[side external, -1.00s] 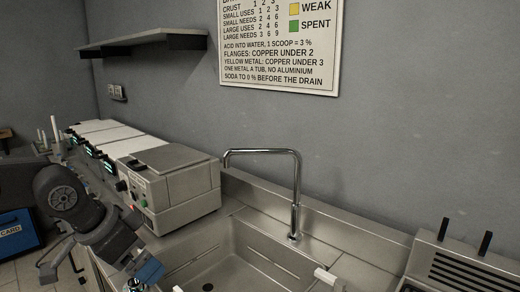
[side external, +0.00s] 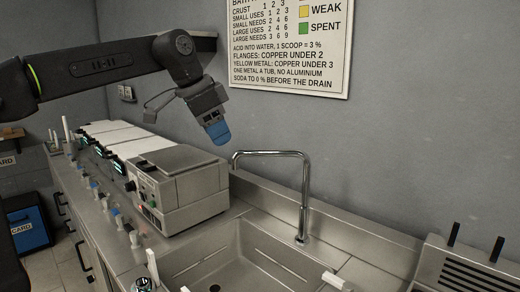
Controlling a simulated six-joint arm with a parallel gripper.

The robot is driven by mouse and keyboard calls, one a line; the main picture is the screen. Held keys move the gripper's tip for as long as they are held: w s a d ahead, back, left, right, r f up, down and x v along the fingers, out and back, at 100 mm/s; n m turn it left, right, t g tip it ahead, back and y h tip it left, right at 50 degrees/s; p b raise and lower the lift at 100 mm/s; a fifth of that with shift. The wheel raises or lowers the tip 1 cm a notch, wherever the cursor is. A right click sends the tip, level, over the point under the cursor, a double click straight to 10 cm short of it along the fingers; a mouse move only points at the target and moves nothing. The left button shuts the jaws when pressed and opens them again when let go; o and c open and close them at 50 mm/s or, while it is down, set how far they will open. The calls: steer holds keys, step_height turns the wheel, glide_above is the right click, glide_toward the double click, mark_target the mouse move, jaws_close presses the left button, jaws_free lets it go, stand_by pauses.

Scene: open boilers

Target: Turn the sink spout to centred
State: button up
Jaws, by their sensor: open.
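The sink spout (side external: 273,153) is a chrome pipe that rises from the deck behind the basin, bends square, and runs left. Its tip (side external: 235,159) is turned down near the right end of the steel machine, toward the left side of the basin (side external: 240,265). My gripper (side external: 219,133), with blue fingertips, hangs in the air just above and left of the spout tip, pointing down. It is open and appears apart from the spout. The gap between its fingers is hard to see from this side.
A boxy steel machine (side external: 178,190) stands left of the sink, with several white-lidded units behind it. A wall shelf (side external: 140,48) and a sign (side external: 290,45) are above. A vented unit (side external: 470,268) stands at the right. The space above the basin is clear.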

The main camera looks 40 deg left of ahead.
mark_target(260, 151)
steer(key=w+a+r+m+h, duration=0.1)
steer(key=w+a+m, duration=0.1)
steer(key=w+a, duration=0.3)
steer(key=w+a+r+m, duration=0.2)
steer(key=w+m, duration=0.1)
steer(key=w, duration=0.4)
steer(key=x, duration=1.4)
steer(key=shift+s, duration=0.1)
jaws_close()
